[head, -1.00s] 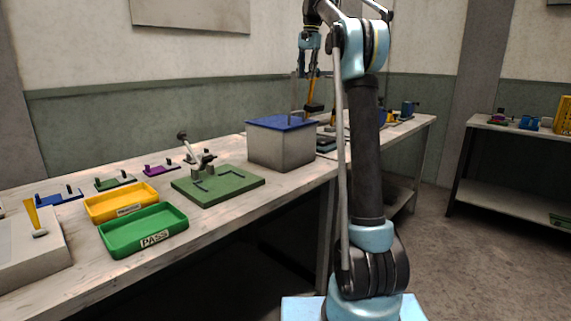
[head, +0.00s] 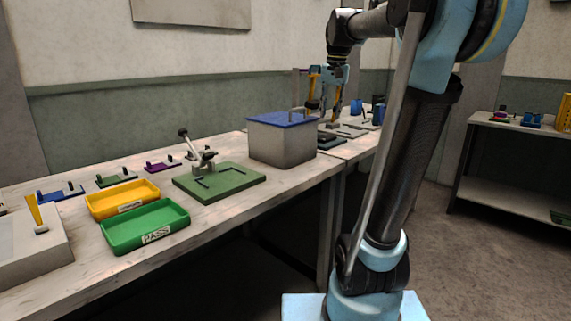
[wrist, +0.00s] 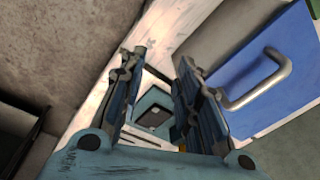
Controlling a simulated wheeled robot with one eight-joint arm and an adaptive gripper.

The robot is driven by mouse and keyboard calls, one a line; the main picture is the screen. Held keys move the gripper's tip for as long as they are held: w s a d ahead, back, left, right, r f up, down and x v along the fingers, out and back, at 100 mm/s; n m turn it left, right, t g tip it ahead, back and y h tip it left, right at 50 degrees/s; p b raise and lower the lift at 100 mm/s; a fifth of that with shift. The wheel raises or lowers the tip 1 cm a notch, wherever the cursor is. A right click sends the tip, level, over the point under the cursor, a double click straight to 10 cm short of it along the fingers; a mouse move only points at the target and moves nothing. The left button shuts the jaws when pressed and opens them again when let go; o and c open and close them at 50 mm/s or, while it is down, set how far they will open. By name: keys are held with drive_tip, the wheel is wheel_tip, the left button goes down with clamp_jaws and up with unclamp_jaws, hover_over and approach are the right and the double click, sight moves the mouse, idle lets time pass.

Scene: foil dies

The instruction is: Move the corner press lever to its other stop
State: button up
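A yellow lever-like handle (head: 312,84) stands behind the blue-topped box, near the corner where the benches meet. I cannot tell for sure that it is the corner press lever or which stop it rests at. My gripper (head: 329,108) hangs just right of it, above the far bench, partly overlapping it in the head view. In the wrist view my gripper (wrist: 162,60) has its two fingers apart with nothing held. A dark teal block (wrist: 153,108) shows between and below the fingers.
The grey box with a blue lid (head: 283,120) and metal handle (wrist: 268,80) stands close beside my gripper. A green plate with a clamp (head: 220,184), a green PASS tray (head: 145,226) and a yellow tray (head: 122,198) lie on the near bench.

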drive_tip(key=s+d+f+n, duration=0.1)
drive_tip(key=s+f, duration=1.2)
drive_tip(key=f, duration=0.3)
drive_tip(key=s+d+f+n+t, duration=0.1)
drive_tip(key=s+d+f+n, duration=0.1)
drive_tip(key=s+f, duration=1.1)
wheel_tip(320, 180, down, 3)
drive_tip(key=shift+d+f+n+h, duration=0.1)
drive_tip(key=shift+d+n+h, duration=0.15)
drive_tip(key=shift+n+h, duration=0.05)
